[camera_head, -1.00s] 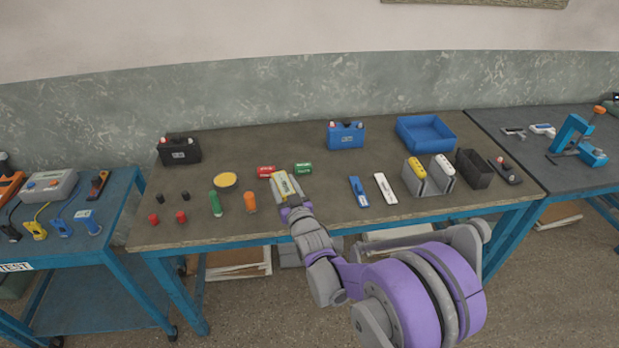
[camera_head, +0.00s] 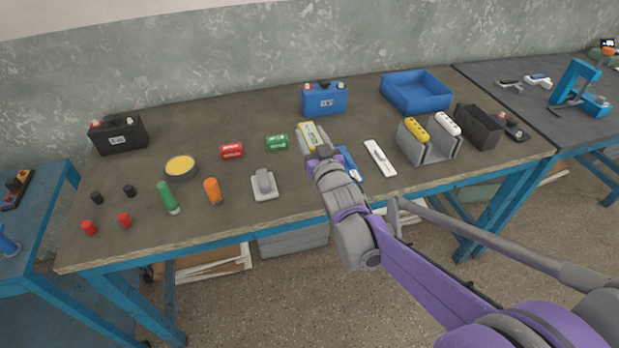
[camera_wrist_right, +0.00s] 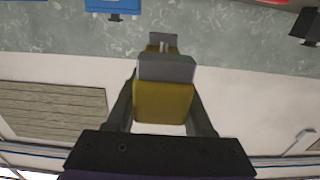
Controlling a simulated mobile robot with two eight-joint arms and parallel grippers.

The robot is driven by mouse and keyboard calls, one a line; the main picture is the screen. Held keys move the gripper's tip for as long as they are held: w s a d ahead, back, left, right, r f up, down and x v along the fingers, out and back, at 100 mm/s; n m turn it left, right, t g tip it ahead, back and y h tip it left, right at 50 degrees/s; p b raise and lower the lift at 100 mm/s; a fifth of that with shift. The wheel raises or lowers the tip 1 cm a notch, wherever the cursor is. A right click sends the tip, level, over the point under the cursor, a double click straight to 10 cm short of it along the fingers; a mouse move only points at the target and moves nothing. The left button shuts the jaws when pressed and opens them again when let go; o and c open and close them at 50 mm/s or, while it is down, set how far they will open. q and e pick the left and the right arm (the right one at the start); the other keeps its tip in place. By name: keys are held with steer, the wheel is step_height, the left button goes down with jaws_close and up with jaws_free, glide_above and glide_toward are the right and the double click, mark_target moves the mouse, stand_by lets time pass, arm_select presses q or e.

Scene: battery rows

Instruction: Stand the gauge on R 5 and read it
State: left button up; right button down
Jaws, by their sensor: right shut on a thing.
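My right gripper (camera_head: 322,158) is shut on a yellow and grey tool (camera_head: 312,136), which I take to be the gauge. In the wrist view the tool (camera_wrist_right: 163,100) sits between the two fingers, its yellow body near the palm and its grey end pointing away. The gripper is above the bench's front middle and partly covers a blue tool (camera_head: 347,164). A blue battery (camera_head: 324,99) stands behind it and a black battery (camera_head: 118,134) at the far left. Their labels are too small to read, and I cannot tell which thing is R 5. My left gripper is not in view.
A red cell (camera_head: 231,151), a green cell (camera_head: 276,142) and a grey-white holder (camera_head: 264,186) are left of the gripper. A white strip (camera_head: 380,158), a grey rack (camera_head: 428,150) and a blue tray (camera_head: 416,105) are to the right. The bench's back middle-left is clear.

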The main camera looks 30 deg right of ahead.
step_height(320, 180, down, 10)
steer(key=b, duration=0.3)
steer(key=shift+r, duration=0.2)
steer(key=shift+f, duration=0.15)
steer(key=c, duration=0.7)
jaws_free()
steer(key=shift+f, duration=0.15)
steer(key=shift+c, duration=0.2)
steer(key=o, duration=0.5)
steer(key=shift+c, duration=0.2)
